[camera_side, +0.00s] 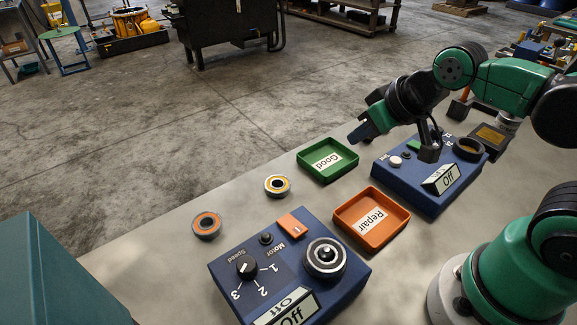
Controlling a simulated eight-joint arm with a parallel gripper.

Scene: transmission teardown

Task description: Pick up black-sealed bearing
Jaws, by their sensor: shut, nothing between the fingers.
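No bearing can be told for sure as black-sealed at this size. One ring-shaped bearing with an orange face (207,225) lies flat on the table at the left. A second bearing, pale-rimmed with a yellowish ring (277,179), lies to its right, near the green tray. A dark ring with a brownish middle (468,148) sits on the far blue box; I cannot tell whether it is a bearing.
A green "Good" tray (340,174) and an orange "Repair" tray (345,210) look empty. The near blue box (225,268) has a speed knob and a round spindle (325,257). The far blue box (405,190) has buttons and an "Off" display. Table around the two bearings is clear.

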